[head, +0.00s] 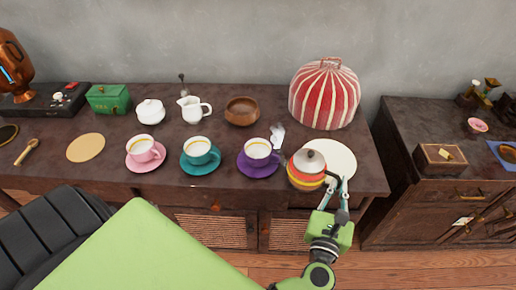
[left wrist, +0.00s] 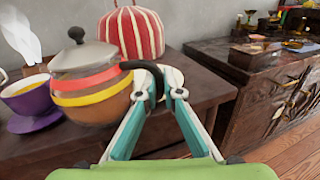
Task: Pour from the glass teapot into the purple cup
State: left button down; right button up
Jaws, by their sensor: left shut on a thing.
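The glass teapot (head: 305,172) has red-orange and yellow bands and a grey lid. It is near the table's front edge, right of the purple cup (head: 258,149), which stands on a purple saucer (head: 244,168). My left gripper (head: 334,186) is shut on the teapot's dark handle from the right. In the left wrist view, the teapot (left wrist: 92,88) shows close up, with its handle between my fingers (left wrist: 155,82) and its bands slanting. The purple cup (left wrist: 28,103) is apart from it at the left. The spout is hard to make out. My right gripper is out of view.
A white round mat (head: 340,158) lies right of the teapot. A red-striped cozy (head: 324,95) and a wooden bowl (head: 242,111) stand behind. A teal cup (head: 199,150) and a pink cup (head: 144,148) stand left. A white upright shape (head: 278,135) is behind the purple cup.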

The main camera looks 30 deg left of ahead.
aim_at(332, 173)
pick_arm(q)
jog(key=shift+r, duration=0.2)
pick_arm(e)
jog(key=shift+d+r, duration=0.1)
pick_arm(q)
jog(key=r+p, duration=0.1)
jog(key=p, duration=0.1)
jog(key=a+r+n+p, duration=0.1)
jog(key=r, duration=0.1)
jog(key=shift+a+r+p, duration=0.1)
jog(key=shift+r+p, duration=0.15)
jog(key=shift+p, duration=0.15)
jog(key=shift+a+r+n+p, duration=0.45)
jog(key=shift+r+n+p, duration=0.25)
jog(key=shift+n+p, duration=0.15)
jog(key=shift+a+r+n+g+p, duration=0.25)
jog(key=shift+a+r+g+p, duration=0.1)
jog(key=shift+r+p, duration=0.15)
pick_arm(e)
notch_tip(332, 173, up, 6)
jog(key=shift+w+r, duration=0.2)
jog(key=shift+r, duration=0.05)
pick_arm(q)
jog(key=shift+a+r+p, duration=0.15)
jog(key=shift+r+p, duration=0.05)
jog(key=shift+p, duration=0.1)
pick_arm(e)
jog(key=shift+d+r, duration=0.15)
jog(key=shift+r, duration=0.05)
